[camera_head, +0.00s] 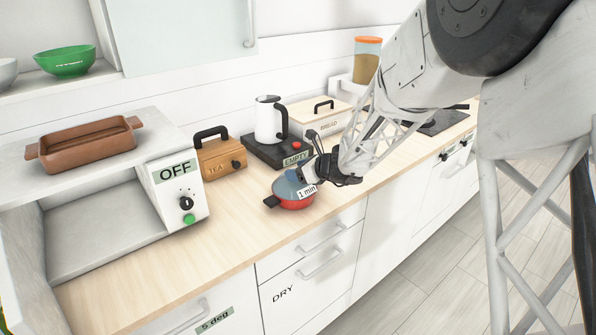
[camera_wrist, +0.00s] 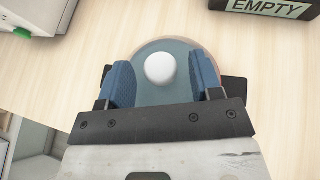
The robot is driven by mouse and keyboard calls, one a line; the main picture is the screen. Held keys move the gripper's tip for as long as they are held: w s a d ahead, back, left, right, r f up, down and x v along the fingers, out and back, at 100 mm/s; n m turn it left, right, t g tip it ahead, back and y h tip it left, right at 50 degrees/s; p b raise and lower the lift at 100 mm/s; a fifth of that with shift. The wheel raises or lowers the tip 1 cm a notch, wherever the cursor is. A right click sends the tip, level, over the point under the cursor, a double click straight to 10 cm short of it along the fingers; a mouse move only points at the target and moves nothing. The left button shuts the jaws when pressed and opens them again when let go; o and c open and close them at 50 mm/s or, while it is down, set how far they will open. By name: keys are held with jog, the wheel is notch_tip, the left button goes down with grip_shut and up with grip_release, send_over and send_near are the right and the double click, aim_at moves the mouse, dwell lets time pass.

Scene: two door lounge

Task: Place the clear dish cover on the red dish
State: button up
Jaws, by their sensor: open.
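The red dish (camera_head: 293,202), with dark handles, stands on the wooden counter near its front edge. The clear dish cover (camera_head: 287,184) looks blue-grey and lies over the top of the dish. In the wrist view the cover (camera_wrist: 160,105) is a round disc with a white knob (camera_wrist: 160,68), and a thin reddish rim shows around part of it. My gripper (camera_head: 312,180) is right over the dish. In the wrist view my gripper (camera_wrist: 162,75) is open, its blue fingers either side of the knob with gaps. How evenly the cover sits is partly hidden.
Behind the dish stand a kettle (camera_head: 269,120) on a dark base marked EMPTY, a TEA box (camera_head: 222,160) and a BREAD box (camera_head: 318,116). A white OFF appliance (camera_head: 180,185) stands to the left. The counter (camera_head: 200,238) in front of it is clear.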

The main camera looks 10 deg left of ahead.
jog(key=shift+r, duration=0.2)
jog(key=v, duration=1.2)
jog(key=shift+f, duration=0.1)
dwell(0.6)
jog(key=s+d+r+n+g+h, duration=0.1)
jog(key=s+d+r+n, duration=0.1)
jog(key=s+n, duration=0.35)
jog(key=s+d+r+n+g+h, duration=0.1)
jog(key=s+d+r+n+h, duration=0.15)
jog(key=s, duration=0.65)
jog(key=s+d+r+n+g, duration=0.1)
jog(key=s+r+n+g, duration=0.1)
jog(key=s+n, duration=0.4)
jog(key=s+d+n+h, duration=0.4)
jog(key=s+d, duration=0.2)
jog(key=s, duration=0.4)
jog(key=s+d+n+h, duration=0.4)
jog(key=s+d+n, duration=0.1)
jog(key=s, duration=0.5)
jog(key=shift+s+d+r+n, duration=0.2)
jog(key=shift+s+d+n, duration=0.15)
jog(key=shift+d, duration=0.35)
